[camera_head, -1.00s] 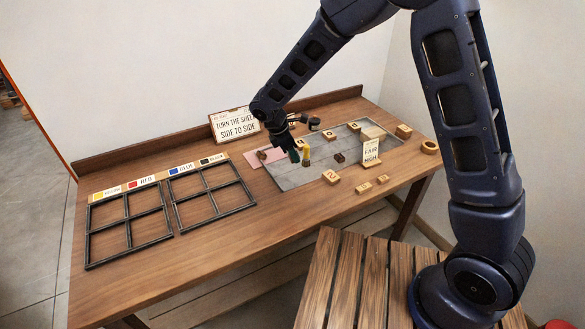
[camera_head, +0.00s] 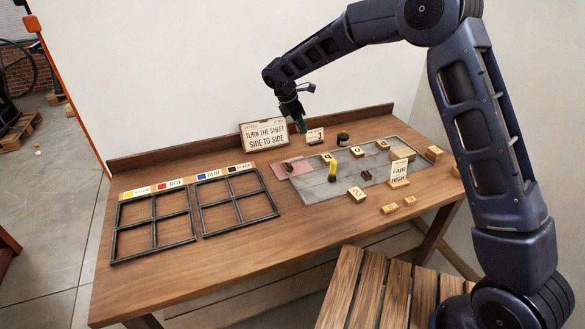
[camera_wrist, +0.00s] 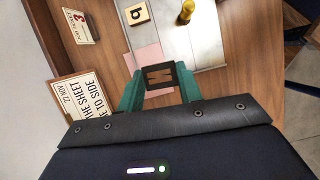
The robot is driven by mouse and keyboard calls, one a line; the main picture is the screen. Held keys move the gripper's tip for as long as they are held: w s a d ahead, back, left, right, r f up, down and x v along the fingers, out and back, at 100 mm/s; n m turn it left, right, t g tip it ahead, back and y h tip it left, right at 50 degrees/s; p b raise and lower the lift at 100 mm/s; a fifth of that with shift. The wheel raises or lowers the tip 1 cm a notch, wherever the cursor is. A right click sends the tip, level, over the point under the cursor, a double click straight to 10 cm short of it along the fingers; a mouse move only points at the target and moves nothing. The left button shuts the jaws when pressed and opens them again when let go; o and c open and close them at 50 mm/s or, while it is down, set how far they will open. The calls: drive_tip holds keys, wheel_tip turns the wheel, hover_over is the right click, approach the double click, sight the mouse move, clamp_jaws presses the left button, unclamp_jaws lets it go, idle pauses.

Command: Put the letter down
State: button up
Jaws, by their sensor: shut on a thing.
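My gripper (camera_head: 298,118) is raised above the back of the table, near the sign. In the wrist view its green fingertips (camera_wrist: 159,85) are shut on a dark letter block (camera_wrist: 160,77). The block's face has a lighter mark like an M or a sideways E. In the head view the held block is too small or hidden to make out. Below are a pink sheet (camera_head: 285,168) and the grey plate (camera_head: 318,188). A small brown block (camera_head: 288,167) lies on the pink sheet, and another dark block (camera_head: 366,175) is on the plate.
A yellow-topped peg (camera_head: 332,170) stands on the plate. Several wooden number blocks (camera_head: 356,193) are around. Two black grid frames (camera_head: 153,222) lie left.

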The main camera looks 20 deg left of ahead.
hover_over(298, 163)
drive_tip(key=s, duration=0.2)
drive_tip(key=shift+n, duration=0.4)
drive_tip(key=f, duration=1.3)
drive_tip(key=a+f, duration=0.1)
drive_tip(key=f, duration=0.5)
drive_tip(key=shift+w+f, duration=0.2)
drive_tip(key=shift+f, duration=0.2)
drive_tip(key=shift+f, duration=0.2)
drive_tip(key=o, duration=1)
drive_tip(key=shift+c, duration=0.2)
drive_tip(key=shift+r, duration=0.1)
drive_tip(key=v, duration=1.2)
drive_tip(key=shift+s, duration=0.2)
